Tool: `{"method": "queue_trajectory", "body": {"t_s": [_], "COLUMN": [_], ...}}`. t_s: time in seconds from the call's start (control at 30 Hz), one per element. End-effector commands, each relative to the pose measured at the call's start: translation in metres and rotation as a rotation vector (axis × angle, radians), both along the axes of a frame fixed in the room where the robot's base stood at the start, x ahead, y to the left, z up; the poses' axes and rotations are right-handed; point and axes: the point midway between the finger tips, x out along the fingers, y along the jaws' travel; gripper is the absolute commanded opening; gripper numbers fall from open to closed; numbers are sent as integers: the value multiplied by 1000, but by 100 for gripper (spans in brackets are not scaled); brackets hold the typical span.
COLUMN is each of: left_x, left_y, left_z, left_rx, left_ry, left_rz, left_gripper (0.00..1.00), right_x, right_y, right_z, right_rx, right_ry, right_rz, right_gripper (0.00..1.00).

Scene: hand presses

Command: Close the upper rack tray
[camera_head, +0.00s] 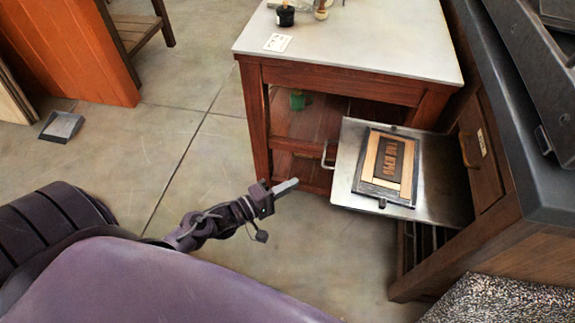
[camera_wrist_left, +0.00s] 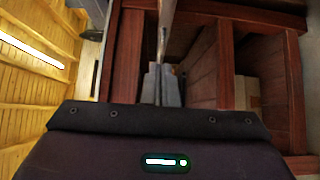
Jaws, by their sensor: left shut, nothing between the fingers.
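The upper rack tray (camera_head: 440,180) is a flat metal sheet pulled out of the dark wooden cabinet on the right. It carries a framed printing form (camera_head: 387,165) with wooden blocks and has a handle (camera_head: 327,155) on its left edge. My left gripper (camera_head: 286,187) is shut and empty, to the left of the tray and apart from it in the head view. In the left wrist view the shut fingers (camera_wrist_left: 161,85) point toward red-brown wooden framing, with a thin metal edge beyond them. My right gripper is not in view.
A red wooden table (camera_head: 350,45) with a pale top stands behind the tray, with small pots on it. A green pot (camera_head: 297,100) sits on its lower shelf. A grey dustpan-like tray (camera_head: 61,127) lies on the floor at left. The floor between is clear.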

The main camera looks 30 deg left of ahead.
Motion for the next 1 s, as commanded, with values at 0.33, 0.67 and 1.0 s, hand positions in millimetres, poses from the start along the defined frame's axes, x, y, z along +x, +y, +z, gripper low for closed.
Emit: {"method": "queue_trajectory", "body": {"t_s": [0.33, 0.67, 1.0], "left_x": [55, 62, 62], "left_y": [-42, -67, -67], "left_z": [-1, 0, -1], "left_rx": [-3, 0, 2], "left_ry": [1, 1, 1], "left_rz": [-1, 1, 1], "left_gripper": [0, 0, 0], "right_x": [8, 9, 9], "right_y": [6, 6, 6], "right_z": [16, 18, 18], "right_rx": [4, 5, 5], "right_ry": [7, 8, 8], "right_rz": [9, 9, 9], "right_gripper": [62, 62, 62]}}
